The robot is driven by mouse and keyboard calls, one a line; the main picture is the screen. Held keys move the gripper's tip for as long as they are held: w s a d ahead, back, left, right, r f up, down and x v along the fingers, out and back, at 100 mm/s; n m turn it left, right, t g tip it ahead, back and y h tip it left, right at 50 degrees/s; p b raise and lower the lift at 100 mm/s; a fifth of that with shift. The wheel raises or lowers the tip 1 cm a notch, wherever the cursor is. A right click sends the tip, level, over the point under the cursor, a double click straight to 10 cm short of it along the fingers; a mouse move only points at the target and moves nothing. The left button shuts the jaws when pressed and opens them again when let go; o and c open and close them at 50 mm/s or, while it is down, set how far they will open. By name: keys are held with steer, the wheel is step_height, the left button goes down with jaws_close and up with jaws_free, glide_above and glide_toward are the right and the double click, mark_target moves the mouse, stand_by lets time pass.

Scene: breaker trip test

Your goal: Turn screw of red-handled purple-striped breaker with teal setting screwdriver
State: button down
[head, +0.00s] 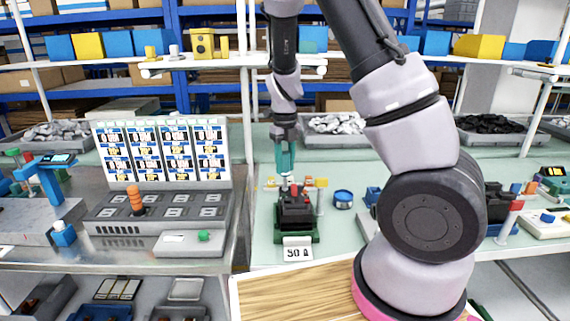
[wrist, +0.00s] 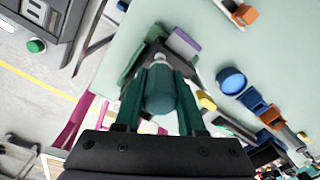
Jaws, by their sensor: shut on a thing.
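My gripper (head: 286,168) is shut on the teal setting screwdriver (wrist: 161,92), which points down between the fingers. In the head view the screwdriver's lower end is directly above a black breaker (head: 296,212) with a small red part on top. This breaker sits in a green stand with a "50 A" label (head: 297,254) in front. In the wrist view a purple patch (wrist: 184,42) shows beside the breaker, which is mostly hidden behind the screwdriver and fingers. I cannot tell whether the tip touches the screw.
A blue round container (head: 342,199) stands right of the breaker on the pale green bench. A test panel (head: 160,180) with an orange handle stands to the left. Other devices are at the far right. My arm crosses the right of the head view. A shelf rail runs behind.

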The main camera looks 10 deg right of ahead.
steer(key=shift+m, duration=1)
steer(key=shift+m, duration=1)
steer(key=shift+m, duration=1)
steer(key=shift+m, duration=0.3)
steer(key=shift+r, duration=1.25)
